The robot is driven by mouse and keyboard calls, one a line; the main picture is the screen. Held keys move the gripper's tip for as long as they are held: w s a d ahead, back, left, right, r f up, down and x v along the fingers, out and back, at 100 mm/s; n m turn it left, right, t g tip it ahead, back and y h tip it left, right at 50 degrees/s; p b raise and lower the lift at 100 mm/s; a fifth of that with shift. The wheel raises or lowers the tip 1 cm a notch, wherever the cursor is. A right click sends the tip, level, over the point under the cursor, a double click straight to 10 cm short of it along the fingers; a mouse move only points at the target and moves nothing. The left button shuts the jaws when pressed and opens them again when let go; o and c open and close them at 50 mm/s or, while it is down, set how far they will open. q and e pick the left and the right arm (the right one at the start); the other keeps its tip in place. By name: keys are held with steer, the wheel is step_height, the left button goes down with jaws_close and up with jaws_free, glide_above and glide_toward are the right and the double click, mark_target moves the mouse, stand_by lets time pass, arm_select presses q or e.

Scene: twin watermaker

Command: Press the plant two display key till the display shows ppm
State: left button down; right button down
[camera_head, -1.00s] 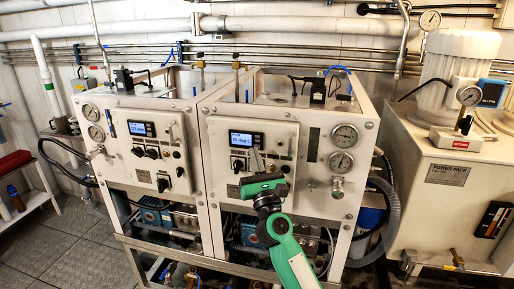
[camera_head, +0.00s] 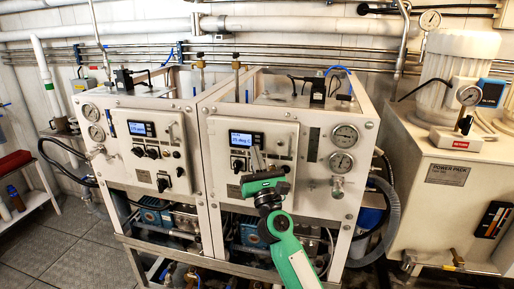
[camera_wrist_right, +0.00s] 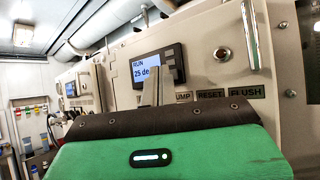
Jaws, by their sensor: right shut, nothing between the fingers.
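The right-hand plant panel (camera_head: 281,141) has a lit blue display (camera_head: 241,139) that reads about "25 deg C" in the head view. In the right wrist view the same display (camera_wrist_right: 147,71) shows "RUN" and "25 de", with the rest cut off by my fingers. My right gripper (camera_head: 256,154) is shut and empty, its fingertips at the display's lower right edge. In the right wrist view its narrow fingers (camera_wrist_right: 153,92) stand in front of the display unit. My left gripper is not in view.
The left plant panel (camera_head: 148,152) has its own lit display (camera_head: 140,128) and dark knobs. Gauges (camera_head: 344,136) and a valve sit right of the right panel. "RESET" and "FLUSH" labels (camera_wrist_right: 228,93) lie near my fingers. A power pack (camera_head: 450,170) stands at right.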

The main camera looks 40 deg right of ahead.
steer(key=shift+w+d, duration=0.25)
stand_by(0.5)
stand_by(0.3)
steer(key=shift+s+a, duration=0.5)
steer(key=shift+a, duration=0.1)
steer(key=s+a+p, duration=0.1)
steer(key=s+a, duration=0.2)
steer(key=shift+s+a, duration=0.15)
steer(key=shift+a, duration=0.25)
stand_by(0.8)
